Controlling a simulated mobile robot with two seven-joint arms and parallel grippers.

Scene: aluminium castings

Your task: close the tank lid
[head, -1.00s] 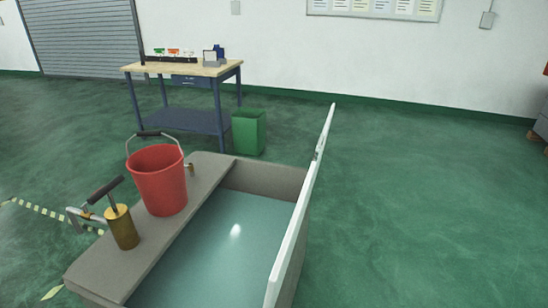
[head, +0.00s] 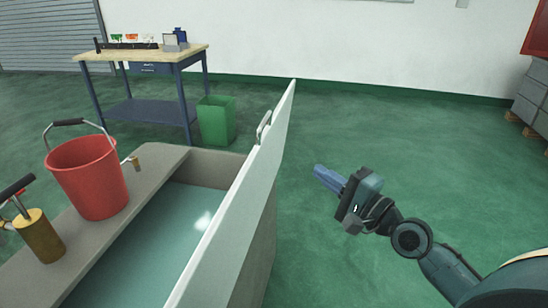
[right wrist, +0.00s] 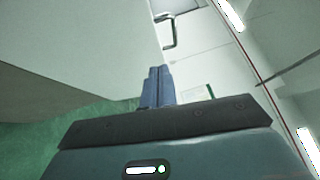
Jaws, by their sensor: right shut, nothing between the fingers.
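The tank (head: 262,262) is a grey trough with water in it, in the lower left and middle of the head view. Its white lid (head: 245,195) stands open, tilted up along the tank's right side. A small metal handle (head: 264,127) is on the lid near its far end; a similar handle (right wrist: 170,30) shows at the top of the right wrist view. My right gripper (head: 320,172) is shut and empty, to the right of the lid and apart from it. My left gripper is not in view.
A red bucket (head: 88,178) and a brass hand pump (head: 38,236) stand on the tank's left ledge. A green bin (head: 216,121) and a workbench (head: 140,55) are behind. Grey crates (head: 532,98) stand at far right. The floor right of the lid is clear.

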